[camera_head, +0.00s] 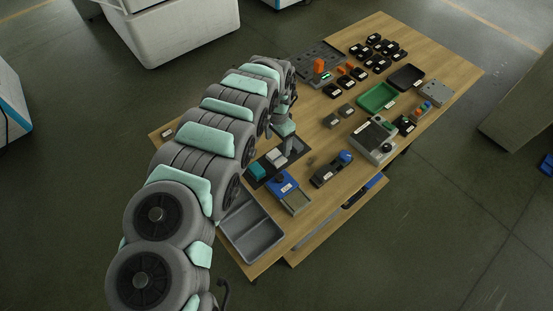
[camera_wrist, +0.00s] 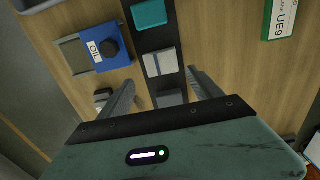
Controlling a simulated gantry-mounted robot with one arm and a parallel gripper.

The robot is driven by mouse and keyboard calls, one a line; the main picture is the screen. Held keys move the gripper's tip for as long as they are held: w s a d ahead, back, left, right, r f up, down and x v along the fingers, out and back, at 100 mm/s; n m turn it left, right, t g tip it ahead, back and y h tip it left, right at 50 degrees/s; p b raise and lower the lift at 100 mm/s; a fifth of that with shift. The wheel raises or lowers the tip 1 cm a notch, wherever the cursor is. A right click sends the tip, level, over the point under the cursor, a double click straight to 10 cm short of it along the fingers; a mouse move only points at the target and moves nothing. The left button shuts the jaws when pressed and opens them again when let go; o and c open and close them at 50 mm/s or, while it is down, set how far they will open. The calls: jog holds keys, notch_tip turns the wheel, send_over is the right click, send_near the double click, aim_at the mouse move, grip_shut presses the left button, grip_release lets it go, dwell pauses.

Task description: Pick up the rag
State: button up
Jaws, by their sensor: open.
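No thing in view is labelled as the rag. A pale grey, folded-looking piece with a light stripe (camera_wrist: 159,63) may be it, but I cannot tell for sure. It lies on a dark tray (camera_wrist: 155,40), between a teal block (camera_wrist: 149,14) and a smaller grey piece (camera_wrist: 170,98). My gripper (camera_wrist: 161,78) is open above the tray, its fingers apart on either side with nothing held. In the head view my gripper (camera_head: 284,130) hangs over the tray, beside the pale piece (camera_head: 276,157) and the teal block (camera_head: 257,171).
A blue box marked OIL with a dark knob (camera_wrist: 100,48) stands left of the tray in the wrist view. In the head view, a grey bin (camera_head: 251,237) sits at the near end of the wooden table (camera_head: 327,208).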

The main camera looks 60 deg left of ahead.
aim_at(276, 157)
notch_tip(276, 157, down, 3)
jog(key=shift+r, duration=0.1)
jog(key=shift+s+f+b, duration=0.15)
jog(key=shift+f+b, duration=0.85)
jog(key=shift+f, duration=1.8)
jog(key=shift+a+r, duration=0.1)
jog(key=c, duration=1.1)
notch_tip(276, 157, up, 20)
jog(key=p, duration=0.4)
